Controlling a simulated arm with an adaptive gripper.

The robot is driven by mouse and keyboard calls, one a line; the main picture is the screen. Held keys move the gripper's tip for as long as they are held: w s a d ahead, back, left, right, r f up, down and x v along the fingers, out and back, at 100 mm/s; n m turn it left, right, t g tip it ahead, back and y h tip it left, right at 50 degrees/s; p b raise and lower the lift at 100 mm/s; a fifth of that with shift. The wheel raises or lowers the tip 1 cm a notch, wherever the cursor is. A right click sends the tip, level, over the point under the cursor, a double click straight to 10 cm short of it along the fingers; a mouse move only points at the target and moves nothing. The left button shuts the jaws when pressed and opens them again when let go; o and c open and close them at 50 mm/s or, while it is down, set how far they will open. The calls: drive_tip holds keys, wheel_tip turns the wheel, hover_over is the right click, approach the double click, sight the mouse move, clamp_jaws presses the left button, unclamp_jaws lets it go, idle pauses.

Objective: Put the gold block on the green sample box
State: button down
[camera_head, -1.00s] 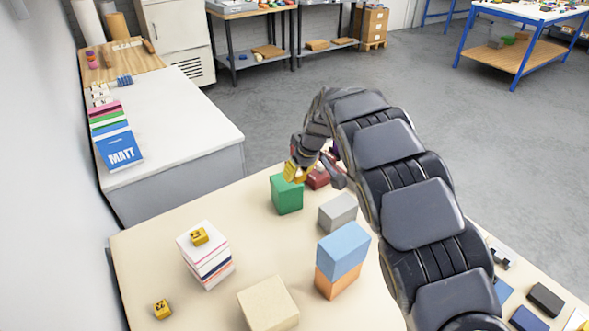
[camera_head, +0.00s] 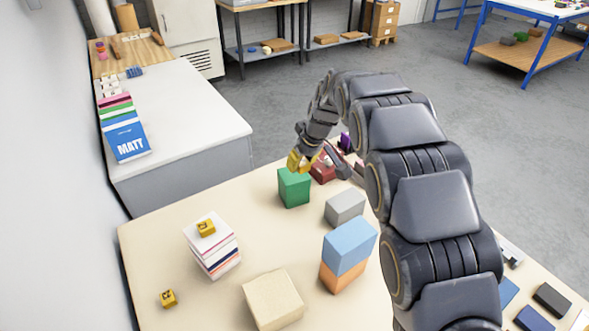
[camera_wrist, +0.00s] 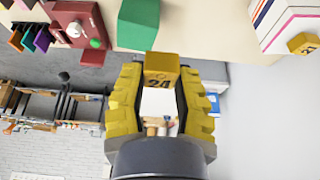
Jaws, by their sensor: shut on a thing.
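My gripper (camera_head: 301,163) is shut on a gold block (camera_wrist: 162,62) marked "24", which sits between the yellow fingertips in the wrist view. The green sample box (camera_head: 293,188) stands on the beige table. In the head view my gripper appears just above the box's far top edge; the held block cannot be told apart from the yellow fingers there. Two other gold blocks show: one (camera_head: 206,228) on a white stack, one (camera_head: 168,298) on the table.
Near the green box are a grey block (camera_head: 345,207) and a dark red object (camera_head: 323,172). A blue box (camera_head: 349,245) on an orange one (camera_head: 341,277), a cream block (camera_head: 272,300) and the striped white stack (camera_head: 212,252) stand nearer. Table between stack and green box is clear.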

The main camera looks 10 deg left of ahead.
drive_tip(key=w+a+f, duration=0.2)
drive_tip(key=w+f, duration=0.1)
drive_tip(key=w, duration=0.3)
hover_over(294, 174)
drive_tip(key=shift+s+f, duration=0.2)
drive_tip(key=shift+f, duration=2.4)
drive_tip(key=shift+w+f, duration=0.15)
drive_tip(key=shift+f, duration=1.6)
drive_tip(key=shift+f, duration=0.15)
drive_tip(key=c, duration=0.9)
unclamp_jaws()
drive_tip(key=shift+o, duration=0.2)
